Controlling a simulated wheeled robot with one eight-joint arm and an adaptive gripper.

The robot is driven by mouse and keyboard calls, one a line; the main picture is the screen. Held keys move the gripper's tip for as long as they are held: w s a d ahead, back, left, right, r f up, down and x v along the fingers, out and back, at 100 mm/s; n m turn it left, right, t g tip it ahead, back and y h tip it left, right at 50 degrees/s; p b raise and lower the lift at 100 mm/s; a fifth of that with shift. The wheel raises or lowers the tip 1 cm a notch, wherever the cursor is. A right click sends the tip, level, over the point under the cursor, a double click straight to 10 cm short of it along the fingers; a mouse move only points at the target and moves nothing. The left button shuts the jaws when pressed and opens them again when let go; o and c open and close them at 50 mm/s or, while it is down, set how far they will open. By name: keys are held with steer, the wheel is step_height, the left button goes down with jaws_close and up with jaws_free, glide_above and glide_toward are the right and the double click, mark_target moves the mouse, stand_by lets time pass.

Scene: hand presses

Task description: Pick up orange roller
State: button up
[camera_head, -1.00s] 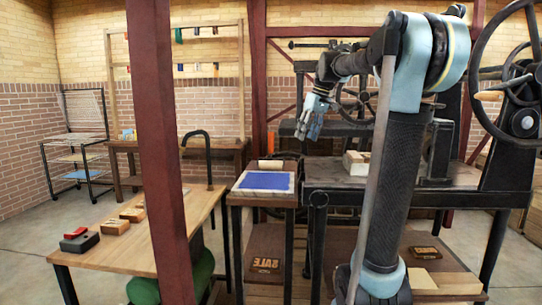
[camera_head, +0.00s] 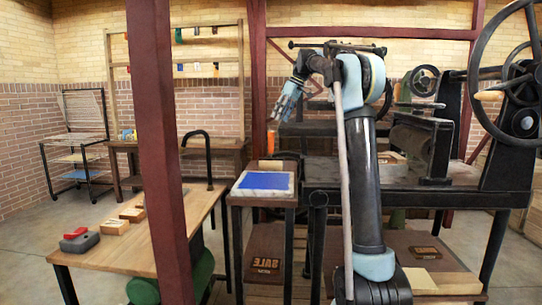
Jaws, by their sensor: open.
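My gripper (camera_head: 284,112) is open and empty, raised in the air above and behind the slab. It points down to the left, to the right of the rack and apart from both orange things.
A blue inking slab (camera_head: 265,182) lies on a small stand. A wooden table (camera_head: 115,240) with several blocks is at the left. A red post (camera_head: 160,150) stands in front of it. A press (camera_head: 420,150) with a large handwheel (camera_head: 515,60) fills the right.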

mark_target(272, 150)
steer(key=x, duration=1.6)
steer(key=shift+d, duration=0.1)
steer(key=shift+c, duration=0.3)
steer(key=c, duration=1)
